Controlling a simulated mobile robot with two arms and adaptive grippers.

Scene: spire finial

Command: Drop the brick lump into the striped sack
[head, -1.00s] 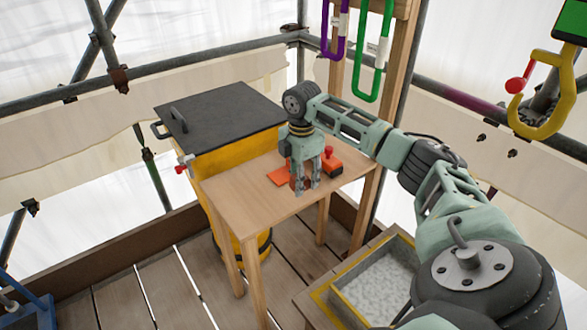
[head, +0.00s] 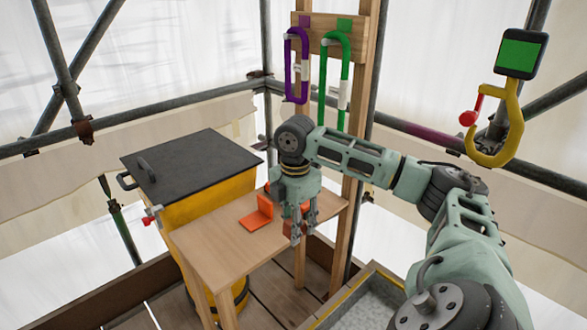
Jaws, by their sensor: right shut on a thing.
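My right gripper (head: 298,238) points down at the table's right part and is shut on a small reddish-brown lump, the brick lump (head: 295,230). The fingers hide much of the lump. The gripper's tips appear in front of the table's near right edge; I cannot tell how high they are. I see no striped sack in this view. My left gripper is not in view.
A wooden table (head: 222,250) holds an orange L-shaped piece (head: 259,214). A yellow bin with a black lid (head: 190,168) stands behind it. Purple (head: 290,65) and green (head: 328,80) carabiners hang on a wooden post. A yellow hook (head: 513,125) hangs at right.

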